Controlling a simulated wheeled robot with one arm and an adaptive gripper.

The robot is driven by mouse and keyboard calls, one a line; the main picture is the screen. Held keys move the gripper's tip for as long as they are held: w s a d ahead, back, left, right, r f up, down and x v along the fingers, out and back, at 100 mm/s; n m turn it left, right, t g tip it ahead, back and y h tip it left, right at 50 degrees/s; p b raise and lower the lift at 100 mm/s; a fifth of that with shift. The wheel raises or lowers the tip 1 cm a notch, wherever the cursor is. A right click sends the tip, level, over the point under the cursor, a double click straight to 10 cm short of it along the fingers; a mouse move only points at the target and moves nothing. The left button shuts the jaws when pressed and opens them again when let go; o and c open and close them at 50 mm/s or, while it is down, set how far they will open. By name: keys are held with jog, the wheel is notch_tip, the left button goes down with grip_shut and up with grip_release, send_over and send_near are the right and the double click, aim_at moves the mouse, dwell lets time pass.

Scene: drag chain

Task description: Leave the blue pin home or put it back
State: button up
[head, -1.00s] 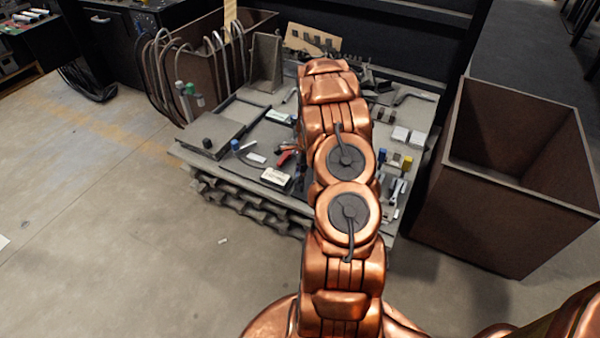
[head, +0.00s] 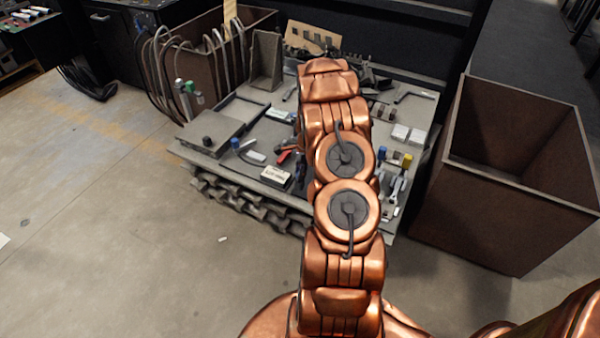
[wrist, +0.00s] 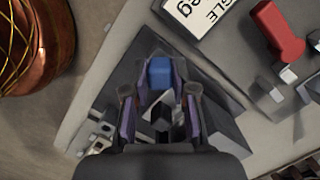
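A blue block-like top (wrist: 160,73), which looks like the blue pin, lies between the fingertips of my gripper (wrist: 160,82) in the wrist view. A dark part shows below it between the fingers. The fingers stand on both sides of the blue top with only narrow dark gaps; I cannot tell whether they touch it. In the head view my copper arm hides this pin and most of my gripper. Two other blue-topped items show there, one at the left (head: 235,144) and one at the right (head: 384,153) of the table (head: 215,165).
A white labelled box (head: 275,176) and a red-handled tool (head: 286,156) lie close to my gripper; the tool also shows in the wrist view (wrist: 278,32). White blocks (head: 408,135) and wrenches (head: 396,188) lie right of my arm. A large brown bin (head: 500,200) stands right of the table.

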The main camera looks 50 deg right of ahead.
jog(key=o, duration=0.4)
jog(key=shift+o, duration=0.2)
notch_tip(320, 180, up, 12)
jog(key=s+d, duration=0.1)
jog(key=shift+d, duration=0.3)
jog(key=shift+f, duration=0.1)
dwell(0.5)
